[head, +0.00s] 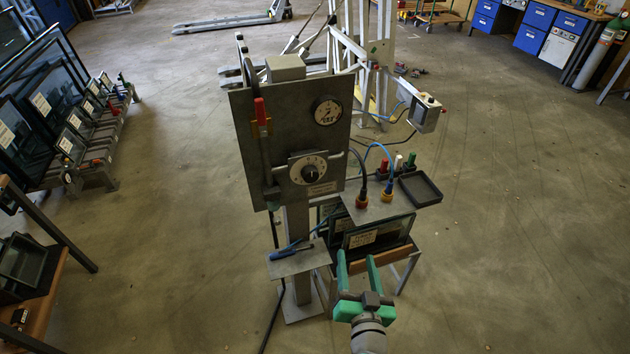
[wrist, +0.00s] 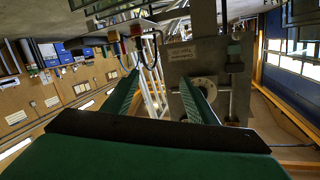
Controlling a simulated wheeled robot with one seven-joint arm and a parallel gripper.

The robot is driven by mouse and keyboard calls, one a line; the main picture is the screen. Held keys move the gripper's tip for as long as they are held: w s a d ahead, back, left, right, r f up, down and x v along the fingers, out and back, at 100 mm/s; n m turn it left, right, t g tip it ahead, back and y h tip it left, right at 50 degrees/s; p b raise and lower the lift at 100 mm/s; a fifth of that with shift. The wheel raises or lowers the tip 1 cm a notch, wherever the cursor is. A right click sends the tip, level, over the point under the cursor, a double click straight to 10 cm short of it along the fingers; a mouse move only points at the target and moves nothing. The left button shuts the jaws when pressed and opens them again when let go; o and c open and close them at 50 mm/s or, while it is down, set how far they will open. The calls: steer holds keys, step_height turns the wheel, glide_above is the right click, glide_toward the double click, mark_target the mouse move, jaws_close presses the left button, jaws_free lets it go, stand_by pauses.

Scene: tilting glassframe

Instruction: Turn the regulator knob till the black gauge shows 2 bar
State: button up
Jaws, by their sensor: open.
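The regulator knob (head: 309,172) is a dark round knob on a pale dial plate, low on the front of an upright grey panel (head: 285,135). The round gauge (head: 327,110) with a black rim sits above it at the upper right of the panel; its needle is too small to read. My gripper (head: 357,258) has green fingers, is open and empty, and is below and right of the knob, apart from it. In the wrist view, the panel appears upside down; my gripper (wrist: 161,77) has its right finger partly in front of the knob's dial plate (wrist: 206,84).
A red-handled tool (head: 261,120) hangs at the panel's left. A small shelf (head: 298,262) with a blue-handled tool juts out below. At right are hoses with fittings (head: 387,187), a black tray (head: 420,188) and a grey box (head: 427,113). The floor farther right is clear.

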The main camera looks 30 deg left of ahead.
mark_target(312, 177)
steer(key=w+a+r+n+g+y, duration=0.3)
steer(key=a+r+n+y, duration=0.2)
steer(key=a+r, duration=0.6)
steer(key=x, duration=0.6)
steer(key=w+x, duration=0.1)
steer(key=x, duration=0.2)
steer(key=shift+d+r, duration=0.15)
steer(key=shift+r, duration=0.2)
steer(key=c, duration=1.1)
